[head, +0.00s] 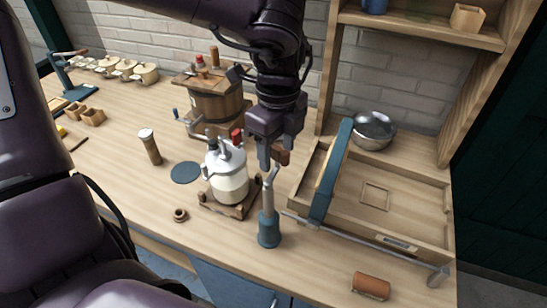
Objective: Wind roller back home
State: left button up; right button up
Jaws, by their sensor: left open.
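A wooden tray-like frame (405,206) lies at the right of the bench. A blue bar with a wooden strip (331,172), which may be the roller carriage, spans it near its left end. A metal rod (350,238) runs along the frame's front edge to a grey end piece (438,276) at the right. My left gripper (276,158) is open, pointing down, left of the blue bar. A small red-brown block or knob (282,157) is at its fingers; I cannot tell whether they touch. My right gripper is not in view.
A blue-based upright post (268,225) stands just below the gripper. A white-and-metal churn (229,178) is left of it, with a wooden bucket (212,100) behind. A brown cylinder (371,286) lies at the front; a metal bowl (374,130) sits behind the frame.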

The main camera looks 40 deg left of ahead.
pick_arm(q)
jog(key=shift+r+p, duration=1.85)
jog(key=shift+r, duration=1.25)
